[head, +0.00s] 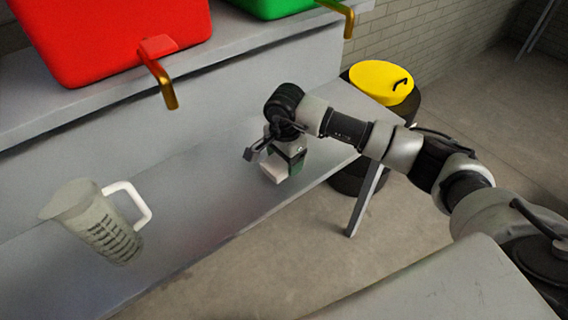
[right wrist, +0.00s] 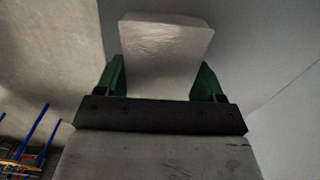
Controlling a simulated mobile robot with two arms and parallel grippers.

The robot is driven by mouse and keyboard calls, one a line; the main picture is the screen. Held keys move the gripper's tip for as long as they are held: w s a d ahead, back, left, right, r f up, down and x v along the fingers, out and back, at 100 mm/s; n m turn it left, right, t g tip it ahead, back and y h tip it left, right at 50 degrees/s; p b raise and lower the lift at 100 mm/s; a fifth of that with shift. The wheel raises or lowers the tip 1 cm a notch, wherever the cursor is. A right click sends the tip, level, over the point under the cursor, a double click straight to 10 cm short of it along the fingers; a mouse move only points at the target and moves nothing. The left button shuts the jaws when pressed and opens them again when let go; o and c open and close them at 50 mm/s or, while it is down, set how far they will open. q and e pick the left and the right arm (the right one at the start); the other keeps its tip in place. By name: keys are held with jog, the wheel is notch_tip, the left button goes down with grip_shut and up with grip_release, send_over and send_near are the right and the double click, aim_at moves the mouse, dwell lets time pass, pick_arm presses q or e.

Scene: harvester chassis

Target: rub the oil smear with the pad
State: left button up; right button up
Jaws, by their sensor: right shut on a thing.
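My right gripper (head: 285,164) reaches in from the right over the grey bench and points down. It is shut on a pale, block-shaped pad (head: 273,173). In the right wrist view the pad (right wrist: 166,50) sits between the two green fingers of the gripper (right wrist: 160,80). The pad is low, close to the bench top near its front edge; I cannot tell whether it touches. I cannot clearly make out the oil smear; the gripper and pad may hide it. My left gripper is not in view.
A clear measuring jug (head: 100,222) with a white handle stands at the left on the bench (head: 200,215). Red (head: 110,35) and green (head: 275,6) containers with brass taps sit on the raised shelf behind. A yellow-lidded drum (head: 380,82) stands beyond the bench's right end.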

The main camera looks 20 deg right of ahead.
jog(key=shift+w+a+r+p, duration=0.1)
jog(key=shift+r+p, duration=0.1)
jog(key=shift+r, duration=0.2)
jog(key=shift+w+r+p, duration=0.1)
jog(key=shift+r+p, duration=0.05)
jog(key=shift+r, duration=0.6)
jog(key=shift+s+r+p, duration=0.1)
jog(key=shift+r+p, duration=0.8)
jog(key=shift+r, duration=0.7)
